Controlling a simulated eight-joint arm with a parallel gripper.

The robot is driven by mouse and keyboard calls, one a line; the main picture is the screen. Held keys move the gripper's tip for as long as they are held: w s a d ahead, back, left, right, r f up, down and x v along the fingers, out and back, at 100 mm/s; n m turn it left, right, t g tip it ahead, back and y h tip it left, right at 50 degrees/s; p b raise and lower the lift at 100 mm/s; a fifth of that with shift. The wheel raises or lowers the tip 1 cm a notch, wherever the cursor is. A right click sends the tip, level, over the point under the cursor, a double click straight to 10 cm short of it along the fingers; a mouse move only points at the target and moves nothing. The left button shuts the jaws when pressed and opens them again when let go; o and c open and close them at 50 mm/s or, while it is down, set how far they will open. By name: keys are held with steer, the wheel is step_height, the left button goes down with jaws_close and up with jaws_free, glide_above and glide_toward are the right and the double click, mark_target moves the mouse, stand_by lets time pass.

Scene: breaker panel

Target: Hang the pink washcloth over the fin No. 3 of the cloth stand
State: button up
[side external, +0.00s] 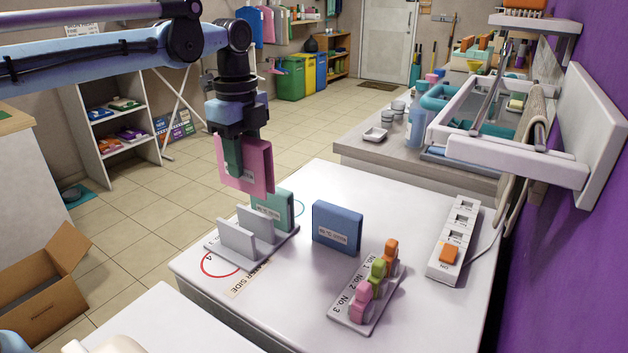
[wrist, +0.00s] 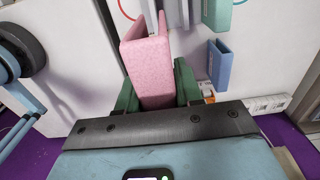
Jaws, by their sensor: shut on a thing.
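My gripper (side external: 236,158) is shut on the pink washcloth (side external: 258,170), a stiff folded piece with a white label. It holds the cloth in the air above and behind the cloth stand. The cloth stand (side external: 222,256) has upright grey fins, two of them bare (side external: 236,240). A mint-green cloth (side external: 283,210) is at the stand's far end. I cannot read fin numbers on it. In the wrist view the pink washcloth (wrist: 147,68) lies between the green fingers (wrist: 155,88), with the grey fins (wrist: 176,14) beyond its open end.
A blue cloth (side external: 337,227) stands on the white table right of the stand. A board labelled No. 1 to No. 3 (side external: 345,309) bears orange, green and pink pieces. A power strip (side external: 462,223) lies at the right. A sink counter (side external: 372,146) is behind.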

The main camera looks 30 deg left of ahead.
steer(key=a, duration=0.4)
steer(key=shift+s+a+r, duration=0.1)
steer(key=shift+s+a, duration=0.2)
steer(key=shift+a, duration=0.05)
glide_toward(234, 226)
stand_by(0.7)
steer(key=shift+f, duration=5.15)
stand_by(0.7)
steer(key=o, duration=1.2)
steer(key=shift+c, duration=0.2)
